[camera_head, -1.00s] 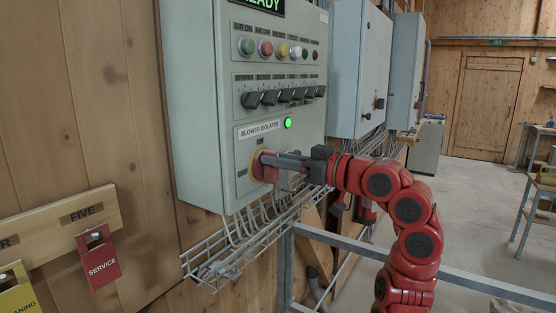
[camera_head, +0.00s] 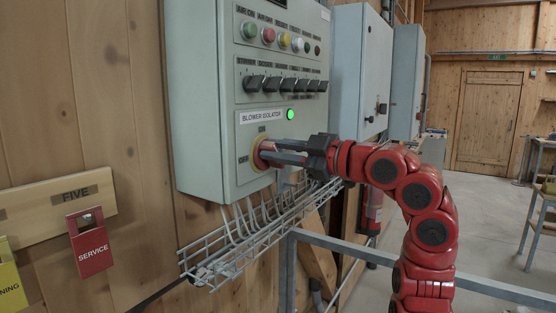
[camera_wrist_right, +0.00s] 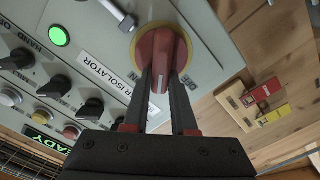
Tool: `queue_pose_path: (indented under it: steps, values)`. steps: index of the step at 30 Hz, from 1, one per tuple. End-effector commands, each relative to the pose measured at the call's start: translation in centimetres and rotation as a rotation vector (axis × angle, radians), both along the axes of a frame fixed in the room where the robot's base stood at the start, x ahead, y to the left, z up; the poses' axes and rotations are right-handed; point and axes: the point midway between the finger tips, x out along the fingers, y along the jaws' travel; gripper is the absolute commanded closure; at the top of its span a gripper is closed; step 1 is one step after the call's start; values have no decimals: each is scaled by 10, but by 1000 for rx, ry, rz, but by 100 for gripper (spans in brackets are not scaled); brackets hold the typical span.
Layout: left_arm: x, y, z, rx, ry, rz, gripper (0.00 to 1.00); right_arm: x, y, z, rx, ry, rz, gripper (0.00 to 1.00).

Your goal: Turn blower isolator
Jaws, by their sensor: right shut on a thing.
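The blower isolator is a red rotary handle (camera_head: 265,154) on a yellow disc (camera_head: 256,158), low on the grey control cabinet (camera_head: 205,100). My right gripper (camera_head: 274,151) reaches it from the right, with its two dark fingers on either side of the handle. In the right wrist view the red handle (camera_wrist_right: 161,58) sits between the fingers of my right gripper (camera_wrist_right: 161,78), which are closed on it. ON and OFF lettering shows beside the disc there; the fingers partly cover the handle, and I cannot tell its exact setting. My left gripper is not in view.
A lit green lamp (camera_head: 290,114) is above the isolator. Several black knobs (camera_head: 285,84) and coloured buttons are higher up. A wire cable tray (camera_head: 230,245) runs below the cabinet, and a grey rail (camera_head: 360,252) stands near my arm. A red SERVICE tag (camera_head: 90,243) hangs at left.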

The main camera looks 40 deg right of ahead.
Motion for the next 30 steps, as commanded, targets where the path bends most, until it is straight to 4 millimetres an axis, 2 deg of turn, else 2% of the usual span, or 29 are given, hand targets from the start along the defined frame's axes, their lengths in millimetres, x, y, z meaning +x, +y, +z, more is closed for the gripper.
queue_pose_path:
  steps: [1,12,21,30]
  values:
    - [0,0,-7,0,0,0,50,0,1,-4,-42,-16,0,100]
    - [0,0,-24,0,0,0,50,-2,5,-9,-363,-150,1,100]
    - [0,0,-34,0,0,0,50,-2,6,-13,-600,-247,1,100]
    - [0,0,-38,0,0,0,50,-3,6,-15,-755,-311,0,100]
